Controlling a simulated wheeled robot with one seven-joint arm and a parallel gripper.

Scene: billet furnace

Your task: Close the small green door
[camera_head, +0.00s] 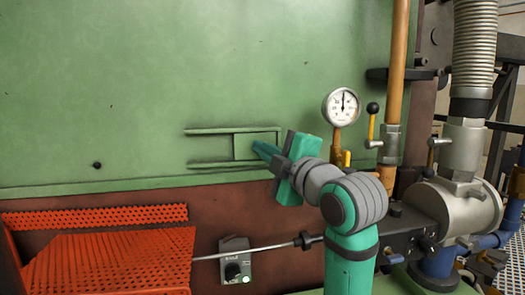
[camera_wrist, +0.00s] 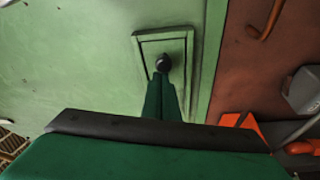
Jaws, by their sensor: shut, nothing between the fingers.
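The small green door (camera_head: 248,144) is set in the big green furnace wall, between two short horizontal rails. In the wrist view the door (camera_wrist: 151,47) is a framed panel with a dark round knob (camera_wrist: 163,62). My gripper (camera_head: 258,147) is in front of the door's right part. In the wrist view my gripper (camera_wrist: 160,78) has its fingers together and empty, with the tips at the knob. I cannot tell whether they touch it. The gripper hides the door's lower part there. Whether the door is fully closed I cannot tell.
A pressure gauge (camera_head: 342,106) and a vertical orange pipe (camera_head: 398,50) stand right of the door. Below are an orange perforated guard (camera_head: 115,255), a thin metal rod (camera_head: 250,249) and a switch box (camera_head: 236,262).

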